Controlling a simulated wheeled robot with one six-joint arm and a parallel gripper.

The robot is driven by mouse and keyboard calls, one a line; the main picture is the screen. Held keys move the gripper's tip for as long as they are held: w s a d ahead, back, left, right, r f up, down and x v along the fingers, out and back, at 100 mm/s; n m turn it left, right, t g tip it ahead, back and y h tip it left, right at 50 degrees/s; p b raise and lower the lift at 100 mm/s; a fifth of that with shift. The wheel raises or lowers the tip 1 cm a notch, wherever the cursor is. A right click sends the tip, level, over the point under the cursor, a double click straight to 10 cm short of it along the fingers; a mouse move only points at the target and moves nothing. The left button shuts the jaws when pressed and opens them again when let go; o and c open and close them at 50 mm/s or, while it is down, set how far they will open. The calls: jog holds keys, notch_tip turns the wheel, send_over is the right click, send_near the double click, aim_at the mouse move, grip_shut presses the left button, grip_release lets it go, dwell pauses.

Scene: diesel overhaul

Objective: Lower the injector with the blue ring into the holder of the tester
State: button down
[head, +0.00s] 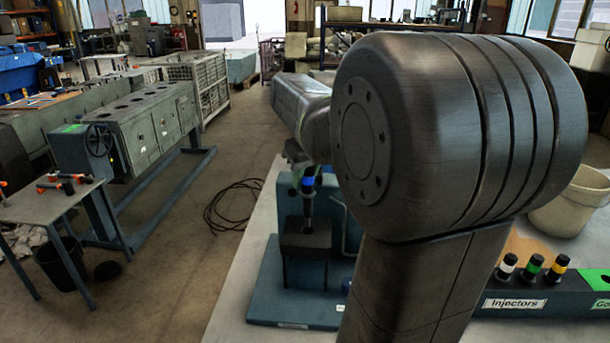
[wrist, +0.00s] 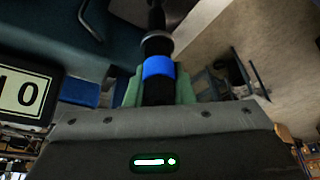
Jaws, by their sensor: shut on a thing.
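The injector with the blue ring (head: 308,182) is dark and looks upright in the head view. My gripper (wrist: 158,88) is shut on it, with green pads on both sides just by the blue ring (wrist: 158,67) in the wrist view. The tester (head: 290,298) is a blue-green stand on the table. Its dark holder block (head: 306,241) is directly below the injector in the head view. The injector's lower end reaches down to the block's top there; I cannot tell whether it has entered. My arm hides part of the tester's right side.
A rack (head: 520,303) labelled "Injectors" holds injectors with white, green and yellow rings at the right. A cream bucket (head: 568,208) stands behind it. A display (wrist: 28,92) reading 10 is close at the left in the wrist view. The table's left part (head: 240,260) is clear.

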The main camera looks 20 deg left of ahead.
aim_at(305, 212)
jog(key=shift+f, duration=0.1)
jog(key=shift+f+b, duration=1.05)
jog(key=shift+f, duration=0.7)
jog(key=shift+f+b, duration=0.95)
jog(key=shift+f, duration=0.7)
jog(key=shift+f+b, duration=0.8)
jog(key=shift+f, duration=0.55)
jog(key=c, duration=0.8)
grip_release()
jog(key=shift+o, duration=0.2)
